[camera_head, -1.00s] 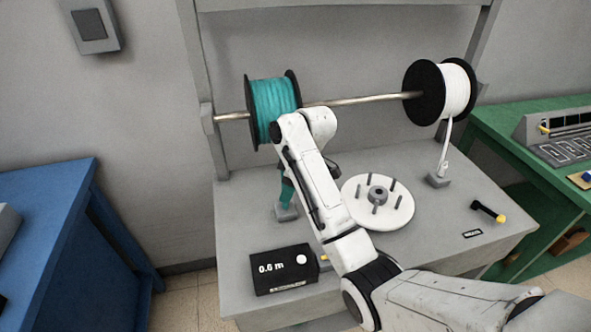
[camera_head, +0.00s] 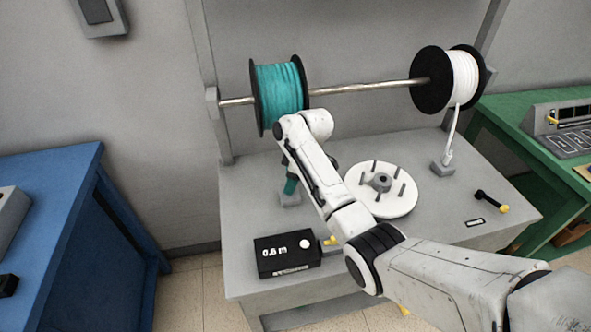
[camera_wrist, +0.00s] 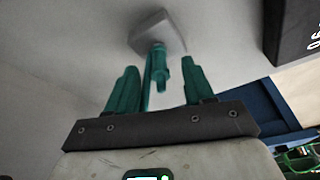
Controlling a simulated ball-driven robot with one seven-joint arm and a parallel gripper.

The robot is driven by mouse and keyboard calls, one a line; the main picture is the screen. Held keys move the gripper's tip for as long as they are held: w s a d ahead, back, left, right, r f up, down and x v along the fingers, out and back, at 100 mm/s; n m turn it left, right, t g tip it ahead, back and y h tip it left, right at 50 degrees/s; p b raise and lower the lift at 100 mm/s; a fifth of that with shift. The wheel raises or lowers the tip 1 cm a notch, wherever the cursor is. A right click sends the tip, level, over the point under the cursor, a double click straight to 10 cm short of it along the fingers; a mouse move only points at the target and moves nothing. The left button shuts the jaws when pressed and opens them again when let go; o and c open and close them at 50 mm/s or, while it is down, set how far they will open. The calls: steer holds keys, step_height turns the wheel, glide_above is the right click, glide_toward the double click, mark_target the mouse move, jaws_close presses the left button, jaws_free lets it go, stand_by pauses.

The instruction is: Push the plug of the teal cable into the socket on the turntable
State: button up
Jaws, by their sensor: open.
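The teal cable's spool (camera_head: 280,92) hangs at the left of a metal bar. In the wrist view, the teal plug end (camera_wrist: 159,72) stands at a grey holder (camera_wrist: 150,27). My gripper (camera_wrist: 160,66) is open, its two teal fingers on either side of the plug; I cannot tell whether they touch it. In the head view my arm hides most of the gripper, and a teal piece shows above the grey holder (camera_head: 289,200). The white turntable (camera_head: 397,206) lies to the right, with several pegs around a grey hub (camera_head: 381,182). I cannot make out the socket's opening.
A black box (camera_head: 287,256) reading 0.6 m sits at the bench's front left. A white spool (camera_head: 462,76) feeds a cable to another grey holder (camera_head: 443,168). A black-and-yellow handle (camera_head: 490,200) lies on the right. Blue (camera_head: 70,190) and green (camera_head: 520,165) tables flank the bench.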

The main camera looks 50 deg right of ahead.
steer(key=shift+w+f, duration=0.15)
steer(key=shift+f, duration=0.35)
jaws_close()
stand_by(0.5)
steer(key=shift+r, duration=0.15)
steer(key=shift+r+p, duration=0.3)
steer(key=shift+p, duration=0.15)
steer(key=shift+r+p, duration=0.8)
steer(key=shift+r, duration=0.1)
step_height(320, 180, up, 4)
steer(key=p, duration=0.3)
steer(key=shift+f, duration=0.2)
steer(key=shift+a+f, duration=0.1)
steer(key=shift+f, duration=0.05)
stand_by(0.3)
